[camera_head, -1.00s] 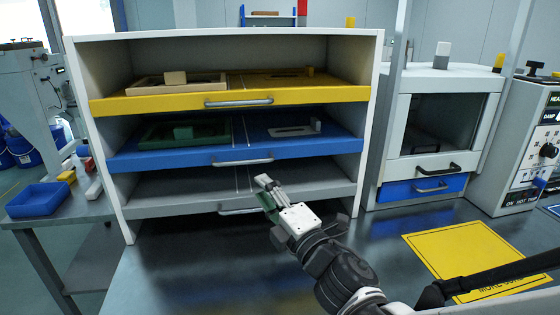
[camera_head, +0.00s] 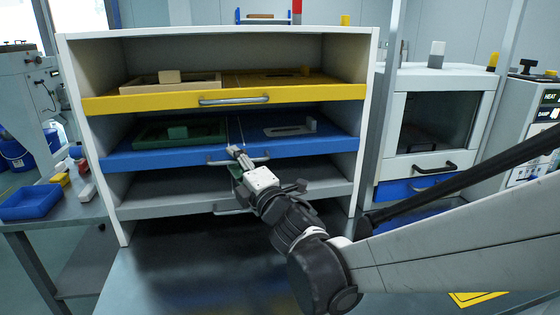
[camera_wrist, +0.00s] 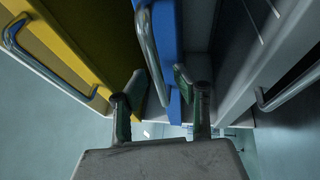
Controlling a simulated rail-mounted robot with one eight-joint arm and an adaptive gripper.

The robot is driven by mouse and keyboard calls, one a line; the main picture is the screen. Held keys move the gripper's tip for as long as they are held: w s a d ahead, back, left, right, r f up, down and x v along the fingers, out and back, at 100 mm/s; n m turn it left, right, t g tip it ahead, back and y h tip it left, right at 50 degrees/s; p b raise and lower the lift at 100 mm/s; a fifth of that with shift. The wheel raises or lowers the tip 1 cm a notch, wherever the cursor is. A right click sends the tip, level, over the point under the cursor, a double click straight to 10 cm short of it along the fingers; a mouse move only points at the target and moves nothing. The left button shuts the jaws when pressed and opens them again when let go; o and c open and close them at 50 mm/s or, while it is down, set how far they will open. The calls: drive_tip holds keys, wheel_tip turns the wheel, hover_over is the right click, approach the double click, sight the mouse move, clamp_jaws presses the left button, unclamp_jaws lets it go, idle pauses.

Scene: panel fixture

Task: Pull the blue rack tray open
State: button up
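The blue rack tray (camera_head: 310,146) is the middle of three trays in a white rack. It sits in the rack, its front roughly in line with the others. Its metal bar handle (camera_head: 262,160) is partly hidden behind my gripper (camera_head: 238,160). In the wrist view, the blue tray front (camera_wrist: 168,40) and its handle (camera_wrist: 146,45) run down between the fingers. My gripper (camera_wrist: 158,80) is open, with one green-padded finger on each side of the handle's lower part. I cannot tell whether a finger touches the handle.
A yellow tray (camera_head: 320,91) is above and a grey tray (camera_head: 165,203) below, each with a bar handle. The blue tray carries a green frame (camera_head: 150,134) and a pale flat piece (camera_head: 285,130). A white cabinet (camera_head: 440,80) stands right of the rack. The bench front is clear.

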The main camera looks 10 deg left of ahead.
drive_tip(key=shift+c, duration=0.2)
clamp_jaws()
